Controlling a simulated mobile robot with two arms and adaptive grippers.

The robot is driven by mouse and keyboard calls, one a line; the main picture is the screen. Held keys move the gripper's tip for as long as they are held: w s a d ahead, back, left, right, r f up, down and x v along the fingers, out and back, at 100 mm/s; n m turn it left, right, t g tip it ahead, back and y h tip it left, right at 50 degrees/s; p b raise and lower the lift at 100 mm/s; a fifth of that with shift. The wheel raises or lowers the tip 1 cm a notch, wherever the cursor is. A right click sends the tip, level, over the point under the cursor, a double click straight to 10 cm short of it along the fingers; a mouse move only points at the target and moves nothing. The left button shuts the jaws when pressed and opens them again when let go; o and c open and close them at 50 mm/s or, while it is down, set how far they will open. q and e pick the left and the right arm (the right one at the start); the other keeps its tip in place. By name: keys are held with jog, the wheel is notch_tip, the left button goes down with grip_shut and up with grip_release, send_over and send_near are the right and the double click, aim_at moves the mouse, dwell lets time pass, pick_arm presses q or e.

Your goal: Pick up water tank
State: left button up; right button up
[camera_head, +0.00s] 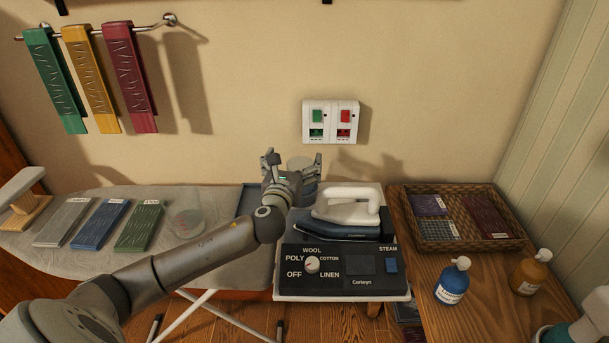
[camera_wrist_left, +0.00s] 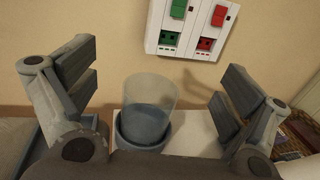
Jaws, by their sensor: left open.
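The water tank (camera_wrist_left: 150,92) is a translucent, round, cup-like vessel, greyish blue in its lower part. In the left wrist view it stands upright in a dark round seat (camera_wrist_left: 140,140) on a white surface. In the head view it shows partly behind my left gripper (camera_head: 293,164), at the back of the ironing station (camera_head: 340,290). In the wrist view my left gripper (camera_wrist_left: 155,90) is open. Its fingers are spread to either side of the tank, with a visible gap on both sides. My right gripper is not in view.
A white and dark iron (camera_head: 345,212) rests just right of my gripper. A two-part switch panel (camera_head: 330,120) is on the wall behind. A basket (camera_head: 465,245) and bottles occupy the right-hand table.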

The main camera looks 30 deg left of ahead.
pick_arm(q)
send_near(304, 161)
jog(key=shift+s+d+r+b, duration=0.25)
jog(key=shift+s+r+b, duration=0.2)
jog(key=shift+s+r, duration=0.3)
jog(key=shift+f, duration=0.85)
jog(key=x, duration=0.3)
jog(key=shift+r, duration=0.2)
jog(key=x, duration=0.4)
jog(key=shift+w+a+f, duration=0.1)
jog(key=shift+w+f, duration=0.1)
jog(key=shift+w, duration=0.1)
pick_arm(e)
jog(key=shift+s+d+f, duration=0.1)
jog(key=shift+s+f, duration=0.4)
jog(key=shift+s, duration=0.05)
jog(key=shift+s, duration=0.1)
pick_arm(q)
jog(key=c, duration=1.5)
